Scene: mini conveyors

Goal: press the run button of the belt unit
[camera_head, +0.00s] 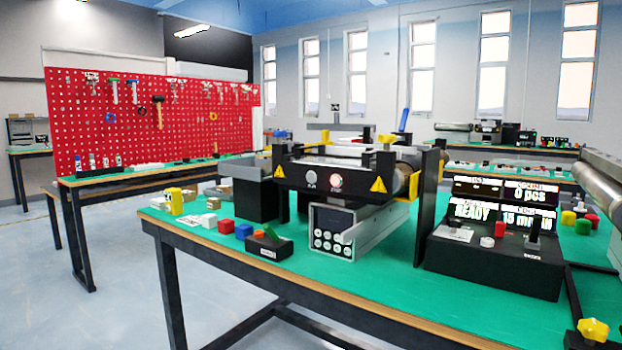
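The belt unit (350,175) stands on the green-topped table near the middle of the view, with black side plates, yellow warning triangles and yellow knobs. Its front panel carries two round buttons side by side. The left button (312,177) is pale grey. The right button (336,181) is whitish with red on it. The small labels under them are too blurred to read surely. My gripper is not in view.
A black console (492,262) with lit displays, including "READY" and "0 pcs", stands right of the unit. A grey box with round sockets (332,240) sits below the panel. Small coloured blocks (226,226) lie left. The green tabletop (350,285) in front is clear.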

